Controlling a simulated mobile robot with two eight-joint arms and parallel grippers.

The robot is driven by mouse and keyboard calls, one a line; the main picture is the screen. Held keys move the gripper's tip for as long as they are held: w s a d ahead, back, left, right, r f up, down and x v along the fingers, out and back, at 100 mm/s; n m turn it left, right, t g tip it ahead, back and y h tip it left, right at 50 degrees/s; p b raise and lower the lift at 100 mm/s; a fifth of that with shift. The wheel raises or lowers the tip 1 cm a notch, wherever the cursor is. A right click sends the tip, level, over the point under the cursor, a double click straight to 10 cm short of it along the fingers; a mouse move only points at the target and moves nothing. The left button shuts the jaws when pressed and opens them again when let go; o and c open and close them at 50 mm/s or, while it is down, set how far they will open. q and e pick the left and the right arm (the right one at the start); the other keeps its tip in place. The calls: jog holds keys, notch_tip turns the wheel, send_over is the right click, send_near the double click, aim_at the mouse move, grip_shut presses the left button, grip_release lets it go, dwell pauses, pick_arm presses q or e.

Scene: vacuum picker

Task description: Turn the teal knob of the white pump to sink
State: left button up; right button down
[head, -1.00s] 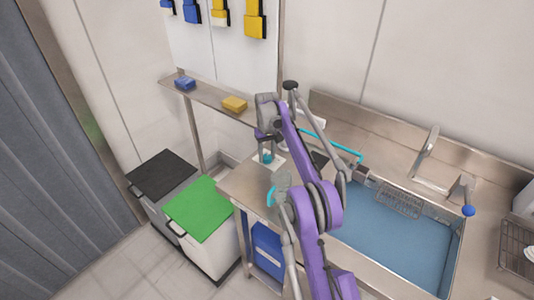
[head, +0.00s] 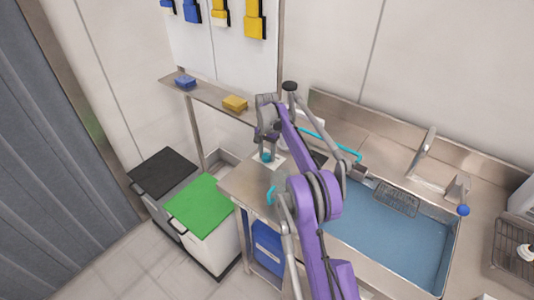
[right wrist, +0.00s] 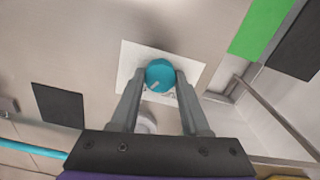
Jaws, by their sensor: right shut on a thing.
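The teal knob (right wrist: 160,75) sits on a white plate (right wrist: 130,58) on the steel counter, and a pale pointer line on it slants to the lower left in the right wrist view. The knob also shows small in the head view (head: 267,157). My right gripper (right wrist: 161,82) is shut on the knob, one fingertip on each side. It reaches down from above in the head view (head: 267,152). The white pump's body (head: 314,119) is mostly hidden behind my purple arm. The sink (head: 385,235) holds blue water. My left gripper is not in view.
A teal hose (head: 335,147) runs from behind my arm towards the sink. A black square (right wrist: 57,104) lies on the counter beside the plate. Bins with green (head: 205,207) and black (head: 163,172) lids stand left of the counter. A shelf with sponges (head: 235,103) is behind.

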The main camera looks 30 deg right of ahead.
aim_at(267, 156)
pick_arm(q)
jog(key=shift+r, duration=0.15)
pick_arm(e)
jog(key=shift+m, duration=0.5)
jog(key=shift+c, duration=1.9)
grip_release()
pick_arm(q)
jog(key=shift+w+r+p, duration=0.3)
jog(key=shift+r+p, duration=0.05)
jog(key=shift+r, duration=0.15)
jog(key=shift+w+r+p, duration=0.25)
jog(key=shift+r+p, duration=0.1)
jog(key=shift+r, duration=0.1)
pick_arm(e)
notch_tip(267, 156, up, 11)
jog(key=shift+f, duration=0.1)
